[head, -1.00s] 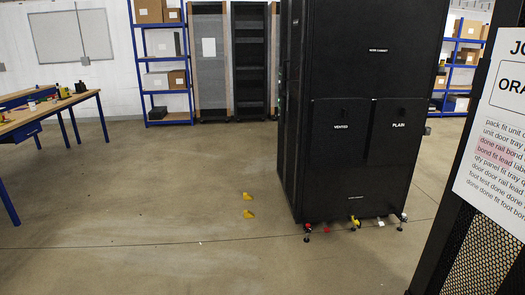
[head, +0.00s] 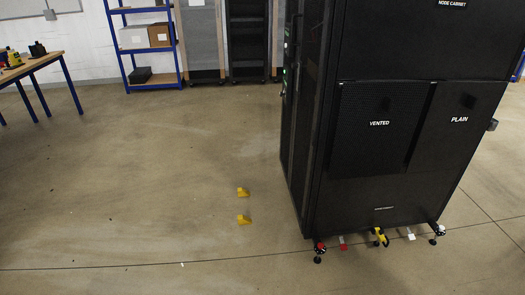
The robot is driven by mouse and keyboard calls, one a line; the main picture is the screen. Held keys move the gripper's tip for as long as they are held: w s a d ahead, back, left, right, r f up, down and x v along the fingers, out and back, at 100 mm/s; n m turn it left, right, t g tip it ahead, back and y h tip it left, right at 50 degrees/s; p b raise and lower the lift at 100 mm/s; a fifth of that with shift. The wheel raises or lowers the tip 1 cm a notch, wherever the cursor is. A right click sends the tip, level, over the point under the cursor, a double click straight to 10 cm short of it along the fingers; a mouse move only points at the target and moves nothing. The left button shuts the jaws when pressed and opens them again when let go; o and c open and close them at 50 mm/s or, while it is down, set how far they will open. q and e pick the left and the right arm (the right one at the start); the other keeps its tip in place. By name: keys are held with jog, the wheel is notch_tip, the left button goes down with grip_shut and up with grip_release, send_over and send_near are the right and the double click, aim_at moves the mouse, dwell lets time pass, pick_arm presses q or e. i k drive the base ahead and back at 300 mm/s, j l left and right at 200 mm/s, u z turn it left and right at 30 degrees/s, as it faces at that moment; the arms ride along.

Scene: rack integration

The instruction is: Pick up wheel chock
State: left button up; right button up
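Two yellow wheel chocks lie on the concrete floor left of the black cabinet. The farther chock (head: 242,192) and the nearer chock (head: 243,219) are a short gap apart. Both are small and wedge-like, and nothing touches them. Another yellow item (head: 380,237) sits at the cabinet's front foot, between red and white tags; I cannot tell whether it is a chock. Neither of my grippers is in the head view.
The tall black cabinet (head: 375,195) stands on feet at right, with VENTED and PLAIN panels. A workbench (head: 30,66) is at far left. A blue shelf (head: 155,87) and racks stand at the back. The floor left of the chocks is clear.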

aim_at(242, 192)
jog(key=i+u, duration=0.15)
jog(key=i, duration=0.4)
jog(key=i+l+u, duration=0.1)
jog(key=i, duration=0.45)
jog(key=i+u, duration=0.2)
jog(key=u, duration=0.75)
jog(key=i+j, duration=0.15)
jog(key=i, duration=1)
jog(key=i+j+u, duration=0.1)
jog(key=i, duration=1.05)
jog(key=i+l+z, duration=0.2)
jog(key=i+z, duration=0.2)
jog(key=i, duration=0.3)
jog(key=i+z, duration=0.35)
jog(key=i, duration=0.35)
jog(key=i+j+z, duration=0.25)
jog(key=i+z, duration=0.15)
jog(key=i, duration=0.3)
jog(key=i+z, duration=0.45)
jog(key=i+j+z, duration=0.15)
jog(key=i+z, duration=0.15)
jog(key=z, duration=0.15)
jog(key=i+j+z, duration=0.4)
jog(key=k+l, duration=0.05)
jog(key=l, duration=0.05)
